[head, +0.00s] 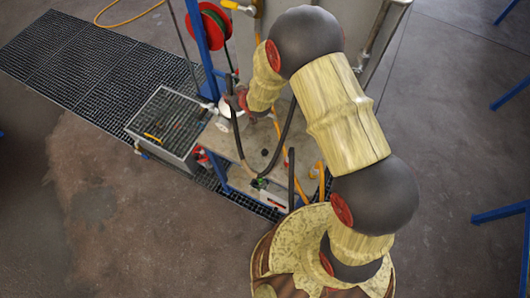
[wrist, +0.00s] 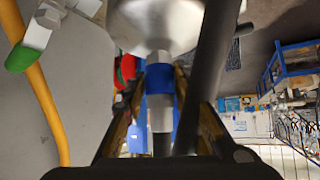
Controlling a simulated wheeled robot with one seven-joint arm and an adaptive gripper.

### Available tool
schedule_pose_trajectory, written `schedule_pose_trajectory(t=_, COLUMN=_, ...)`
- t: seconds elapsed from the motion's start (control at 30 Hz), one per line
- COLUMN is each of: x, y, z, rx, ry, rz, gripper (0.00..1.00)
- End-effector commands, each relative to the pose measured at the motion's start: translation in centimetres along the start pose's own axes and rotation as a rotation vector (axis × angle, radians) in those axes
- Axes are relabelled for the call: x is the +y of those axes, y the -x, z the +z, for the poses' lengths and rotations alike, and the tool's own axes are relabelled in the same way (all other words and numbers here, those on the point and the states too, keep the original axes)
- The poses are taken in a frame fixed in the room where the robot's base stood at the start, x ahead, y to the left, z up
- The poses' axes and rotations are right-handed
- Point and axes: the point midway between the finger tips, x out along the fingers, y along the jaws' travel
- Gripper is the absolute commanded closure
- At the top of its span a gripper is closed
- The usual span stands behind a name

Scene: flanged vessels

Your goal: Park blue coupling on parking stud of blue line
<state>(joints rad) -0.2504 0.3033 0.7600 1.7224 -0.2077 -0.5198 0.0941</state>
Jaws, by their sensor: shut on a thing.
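The blue coupling (wrist: 160,78), metal with a blue band, is upright between the fingers of my gripper (wrist: 160,112) in the wrist view. My gripper is shut on it. A silver rounded body (wrist: 155,22) is directly above the coupling; I cannot tell whether the two are joined. A dark hose (wrist: 212,70) crosses close to the right finger. In the head view my gripper (head: 236,103) is beside the frame, partly hidden by my arm, and the coupling is too small to make out. I cannot identify the parking stud in either view.
Black hoses (head: 276,150) hang in loops below my gripper. A blue post (head: 204,50) with a red reel (head: 209,24) stands at the left. A grated basin (head: 172,120) is left of the work surface. A yellow pipe (wrist: 42,90) and green-handled valve (wrist: 22,56) are at left in the wrist view.

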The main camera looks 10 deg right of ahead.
Motion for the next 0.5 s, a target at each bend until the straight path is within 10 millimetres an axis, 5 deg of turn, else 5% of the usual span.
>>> schedule_pose_trajectory(t=0.5, x=0.02, y=0.54, z=-0.78, rx=0.003, ry=0.000, rz=0.000, gripper=1.00)
